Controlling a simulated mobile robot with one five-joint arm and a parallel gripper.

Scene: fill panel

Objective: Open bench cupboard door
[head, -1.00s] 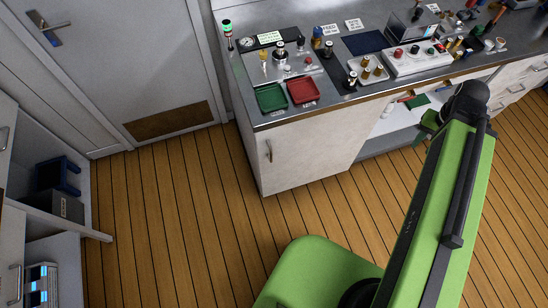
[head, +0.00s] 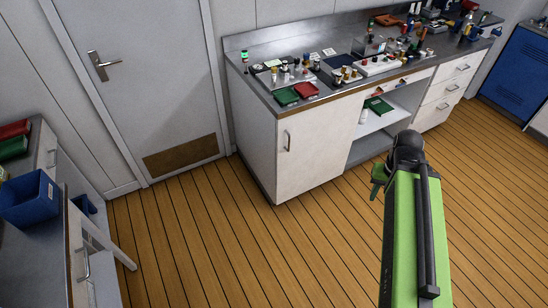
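The bench cupboard door (head: 318,160) is a pale panel at the left of the bench front. It looks shut, flush under the worktop. Its upright metal handle (head: 288,140) is near the door's upper left edge. My gripper (head: 377,185) shows only as a small green part beside the dark joint at the far end of my green arm. It is right of the door in the picture, apart from the handle. My arm hides most of it, so its fingers cannot be made out.
Trays and small parts crowd the metal worktop (head: 335,88). Right of the door are an open shelf bay (head: 380,122) and drawers (head: 448,88). At left, a counter holds a blue bin (head: 30,200), with an open door (head: 108,243) jutting out. The wooden floor (head: 240,235) before the bench is clear.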

